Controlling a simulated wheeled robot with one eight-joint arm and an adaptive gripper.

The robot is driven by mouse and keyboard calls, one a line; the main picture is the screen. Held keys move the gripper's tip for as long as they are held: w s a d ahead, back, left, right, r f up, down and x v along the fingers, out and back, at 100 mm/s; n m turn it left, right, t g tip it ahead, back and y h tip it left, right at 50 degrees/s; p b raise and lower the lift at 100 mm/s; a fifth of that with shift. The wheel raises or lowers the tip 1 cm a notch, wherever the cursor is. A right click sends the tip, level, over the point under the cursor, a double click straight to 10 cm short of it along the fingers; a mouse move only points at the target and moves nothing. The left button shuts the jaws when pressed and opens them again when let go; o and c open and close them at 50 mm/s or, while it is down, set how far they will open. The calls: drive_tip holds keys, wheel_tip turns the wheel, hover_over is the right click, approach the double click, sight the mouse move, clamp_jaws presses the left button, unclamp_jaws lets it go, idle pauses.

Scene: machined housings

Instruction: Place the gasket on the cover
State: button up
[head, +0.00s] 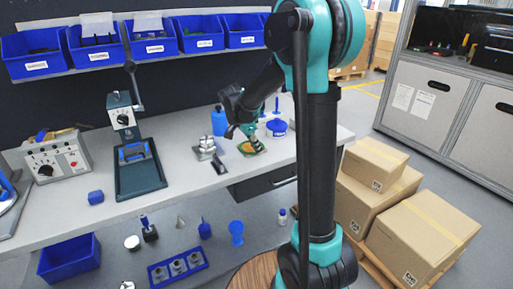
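My gripper (252,135) points down over the right part of the workbench. Right under it is a small flat green piece with an orange-yellow middle (253,148). The fingertips are too small to show whether they are open or shut, or touch this piece. Just left of it stands a silver metal part (205,149) with a small dark upright piece (219,165) beside it. I cannot tell for certain which of these is the gasket and which is the cover.
A blue bottle (219,122) and a blue round container (277,127) stand close to my gripper. Blue bins hang above; cardboard boxes (423,235) stand right.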

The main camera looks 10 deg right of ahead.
drive_tip(key=shift+r, duration=0.1)
drive_tip(key=v, duration=1.2)
drive_tip(key=s+d+f+n+t+y, duration=0.1)
drive_tip(key=s+d+f+n+y, duration=0.1)
drive_tip(key=s+f+n, duration=0.5)
drive_tip(key=s+d+f+n+t+y, duration=0.1)
drive_tip(key=s+d+f+n, duration=0.4)
drive_tip(key=s+f, duration=0.6)
drive_tip(key=s+n+y, duration=0.1)
drive_tip(key=s+n, duration=0.1)
drive_tip(key=s, duration=0.3)
drive_tip(key=shift+s+f+t, duration=0.35)
drive_tip(key=shift+t, duration=0.05)
drive_tip(key=shift+d, duration=0.15)
